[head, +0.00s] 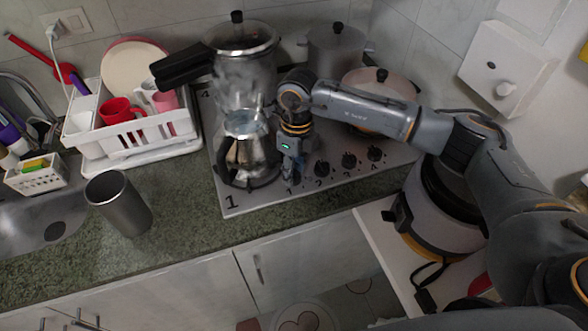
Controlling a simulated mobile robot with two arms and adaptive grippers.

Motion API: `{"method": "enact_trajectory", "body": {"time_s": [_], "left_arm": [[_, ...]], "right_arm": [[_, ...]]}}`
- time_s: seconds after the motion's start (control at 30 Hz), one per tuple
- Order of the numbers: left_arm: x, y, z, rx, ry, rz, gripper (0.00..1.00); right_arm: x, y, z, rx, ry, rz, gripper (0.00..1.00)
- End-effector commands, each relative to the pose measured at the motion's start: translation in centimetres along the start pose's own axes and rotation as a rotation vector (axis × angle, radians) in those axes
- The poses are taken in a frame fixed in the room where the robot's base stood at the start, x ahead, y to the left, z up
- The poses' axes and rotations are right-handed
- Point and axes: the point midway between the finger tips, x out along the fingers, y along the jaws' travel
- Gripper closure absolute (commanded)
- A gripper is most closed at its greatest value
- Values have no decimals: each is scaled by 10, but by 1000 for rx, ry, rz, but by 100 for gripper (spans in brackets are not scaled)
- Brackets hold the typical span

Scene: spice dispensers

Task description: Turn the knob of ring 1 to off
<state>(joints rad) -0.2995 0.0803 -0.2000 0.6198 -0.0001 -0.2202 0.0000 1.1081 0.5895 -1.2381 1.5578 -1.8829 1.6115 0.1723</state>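The cooktop (262,195) lies on the counter, with a large "1" printed at its front left corner. A moka pot (249,150) stands at that corner. Three black knobs show in a row along the cooktop's front edge: knob 2 (322,168), knob 3 (348,160) and knob 4 (375,154). A small "1" shows at the left end of the row, but knob 1 is hidden by my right gripper (291,172). That gripper points down over that spot, just right of the moka pot. Its fingers are too small to tell open from shut. My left gripper is out of view.
A tall pot (240,45) with a black handle stands behind the moka pot. A grey pot (335,50) and a lidded pan (372,88) stand farther right. A metal cup (120,203) and a white dish rack (150,136) are left. The counter front is mostly clear.

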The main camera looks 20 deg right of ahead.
Motion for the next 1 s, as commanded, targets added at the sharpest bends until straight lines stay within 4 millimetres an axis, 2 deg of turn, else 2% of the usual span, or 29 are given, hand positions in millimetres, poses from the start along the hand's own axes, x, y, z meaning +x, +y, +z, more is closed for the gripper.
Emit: {"method": "enact_trajectory", "body": {"time_s": [0.03,0.1,0.47,0.57,0.8,1.0], "left_arm": [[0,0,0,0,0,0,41],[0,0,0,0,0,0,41],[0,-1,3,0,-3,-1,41],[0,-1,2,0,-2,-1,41],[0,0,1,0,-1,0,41],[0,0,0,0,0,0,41]], "right_arm": [[0,0,0,0,-1,0,50],[0,0,0,1,-1,0,41],[-5,0,0,1,-1,0,41],[-17,0,1,2,-4,0,41],[-68,-1,1,1,-5,-2,41],[-103,0,1,1,-3,-1,41]]}}
